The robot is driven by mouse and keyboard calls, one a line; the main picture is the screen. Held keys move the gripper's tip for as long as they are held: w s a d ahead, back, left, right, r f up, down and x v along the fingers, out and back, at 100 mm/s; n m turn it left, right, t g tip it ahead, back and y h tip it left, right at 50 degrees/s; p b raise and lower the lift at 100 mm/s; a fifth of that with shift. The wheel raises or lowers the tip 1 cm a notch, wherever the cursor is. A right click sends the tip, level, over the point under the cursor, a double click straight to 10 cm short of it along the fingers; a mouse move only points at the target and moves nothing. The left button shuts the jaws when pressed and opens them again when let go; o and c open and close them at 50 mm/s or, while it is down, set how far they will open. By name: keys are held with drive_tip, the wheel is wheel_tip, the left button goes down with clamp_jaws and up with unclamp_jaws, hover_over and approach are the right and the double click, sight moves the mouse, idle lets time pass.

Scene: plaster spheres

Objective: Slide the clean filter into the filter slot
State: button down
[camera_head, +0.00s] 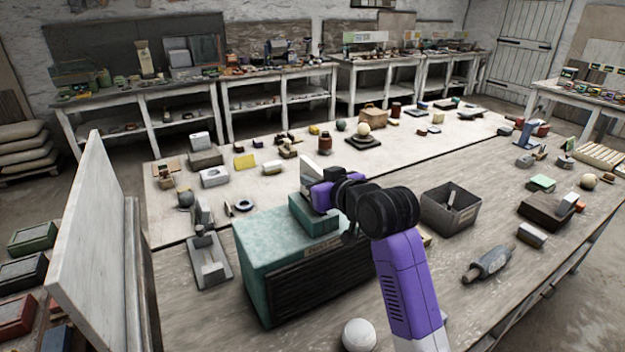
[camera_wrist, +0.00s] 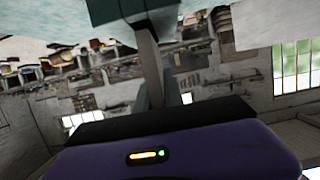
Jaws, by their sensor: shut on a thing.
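A teal machine (camera_head: 285,255) with a dark louvred front and a small label stands on the near worktable. A smaller teal housing (camera_head: 312,218) rises from its top. My gripper (camera_head: 316,182) is above this housing, its tip partly hidden by my own wrist. A pale flat piece (camera_head: 309,170), apparently the clean filter, shows upright at the gripper, which is shut on it.
A grey open bin (camera_head: 450,208) stands right of the machine. A white sphere (camera_head: 359,335) sits in front of it, and a grey tool (camera_head: 487,263) lies at right. A tall pale board (camera_head: 95,240) stands at left. Small objects crowd the table behind.

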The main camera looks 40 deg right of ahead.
drive_tip(key=shift+f+b, duration=1.35)
drive_tip(key=shift+f, duration=0.9)
drive_tip(key=c, duration=1.4)
unclamp_jaws()
drive_tip(key=shift+o, duration=0.2)
drive_tip(key=shift+r, duration=0.1)
drive_tip(key=shift+r+p, duration=1.95)
drive_tip(key=shift+s+f, duration=0.1)
drive_tip(key=shift+s, duration=0.05)
